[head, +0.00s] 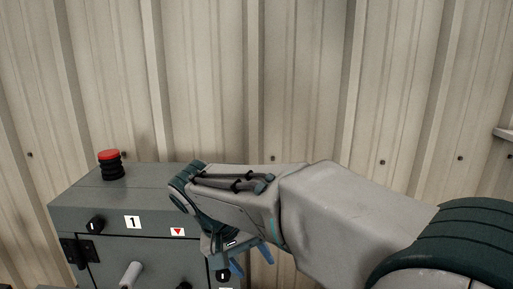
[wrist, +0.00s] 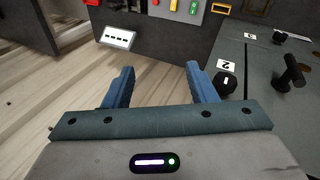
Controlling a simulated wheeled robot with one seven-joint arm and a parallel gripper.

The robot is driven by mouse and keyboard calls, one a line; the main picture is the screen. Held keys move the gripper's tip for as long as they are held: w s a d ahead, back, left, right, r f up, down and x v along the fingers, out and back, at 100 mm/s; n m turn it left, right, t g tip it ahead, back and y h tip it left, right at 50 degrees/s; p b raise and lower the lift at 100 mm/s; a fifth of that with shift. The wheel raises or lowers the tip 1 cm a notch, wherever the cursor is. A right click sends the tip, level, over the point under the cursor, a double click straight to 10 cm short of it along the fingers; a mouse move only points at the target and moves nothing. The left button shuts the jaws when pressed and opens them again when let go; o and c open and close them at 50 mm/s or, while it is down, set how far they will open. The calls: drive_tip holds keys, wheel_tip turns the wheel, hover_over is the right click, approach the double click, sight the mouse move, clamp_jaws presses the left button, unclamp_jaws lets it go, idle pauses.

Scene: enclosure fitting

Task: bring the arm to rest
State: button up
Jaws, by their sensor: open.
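My gripper (wrist: 160,84) is open and empty in the wrist view, its two blue fingers apart with floor and a dark cabinet side beyond them. In the head view my gripper (head: 251,264) hangs at the end of my arm, beside the right front of a grey enclosure (head: 75,215). My arm reaches in from the lower right and hides part of the enclosure's right side. I cannot tell whether the gripper touches the enclosure.
A red-topped black button (head: 110,165) stands on the enclosure. Its front has a black knob (head: 95,223), a label 1 (head: 132,222) and a pale handle (head: 130,274). The wrist view shows a black knob (wrist: 226,84) by a label 2 and a dark handle (wrist: 291,73). A ribbed wall stands behind.

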drive_tip(key=s+d+f+y, duration=0.2)
drive_tip(key=s+d, duration=0.3)
drive_tip(key=d, duration=0.3)
drive_tip(key=s+d+f+m+t+y, duration=0.1)
drive_tip(key=s+d+f, duration=0.3)
drive_tip(key=d, duration=0.4)
drive_tip(key=shift+s+d+f+m+y, duration=0.2)
drive_tip(key=shift+s+f+m+y, duration=0.1)
drive_tip(key=shift+s+y, duration=0.6)
idle(0.4)
